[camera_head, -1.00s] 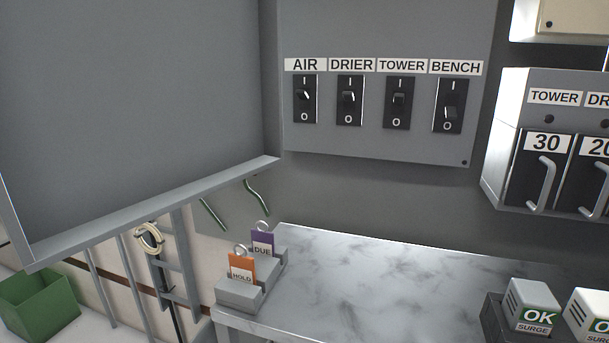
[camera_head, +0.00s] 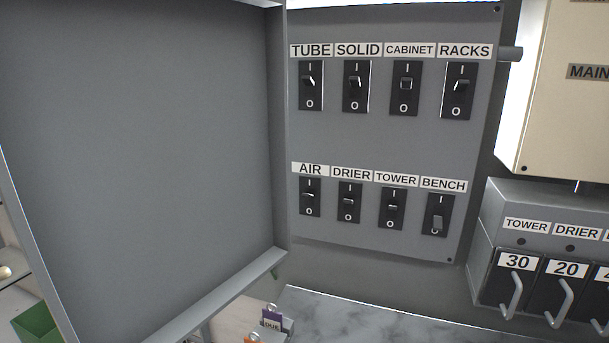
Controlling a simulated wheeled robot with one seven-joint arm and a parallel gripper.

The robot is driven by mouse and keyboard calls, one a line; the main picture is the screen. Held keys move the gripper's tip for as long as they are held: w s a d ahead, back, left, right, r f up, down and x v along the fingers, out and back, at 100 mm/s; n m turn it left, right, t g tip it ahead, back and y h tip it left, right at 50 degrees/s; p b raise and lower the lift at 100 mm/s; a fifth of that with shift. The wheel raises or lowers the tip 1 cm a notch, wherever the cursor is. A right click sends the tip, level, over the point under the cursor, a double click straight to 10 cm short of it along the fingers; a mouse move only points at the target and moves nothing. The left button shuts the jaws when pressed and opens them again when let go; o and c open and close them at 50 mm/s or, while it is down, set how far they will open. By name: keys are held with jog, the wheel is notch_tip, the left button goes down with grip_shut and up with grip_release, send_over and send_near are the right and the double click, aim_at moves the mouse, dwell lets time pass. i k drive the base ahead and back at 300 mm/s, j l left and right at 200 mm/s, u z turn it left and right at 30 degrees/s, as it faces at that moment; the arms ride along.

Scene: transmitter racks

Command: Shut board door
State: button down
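The board door (camera_head: 140,150) is a large grey panel with a raised rim. It stands open, swung out to the left of the switch board, and fills the left half of the head view. The switch board (camera_head: 385,140) is a grey plate with two rows of black rocker switches. The upper row is labelled TUBE, SOLID, CABINET and RACKS; the lower row AIR, DRIER, TOWER and BENCH. The door's edge nearest the board runs along the board's left side. Its outer edge is at the far left. My gripper is not in view.
A grey box with hooked handles (camera_head: 515,295) and a cream MAIN cabinet (camera_head: 570,90) are at the right. A green bin (camera_head: 38,328) is at the lower left.

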aim_at(145, 167)
jog(key=i+j+z, duration=0.15)
jog(key=j+z, duration=0.15)
jog(key=j, duration=1.3)
jog(key=j+z, duration=0.3)
jog(key=j, duration=1.3)
jog(key=k, duration=0.05)
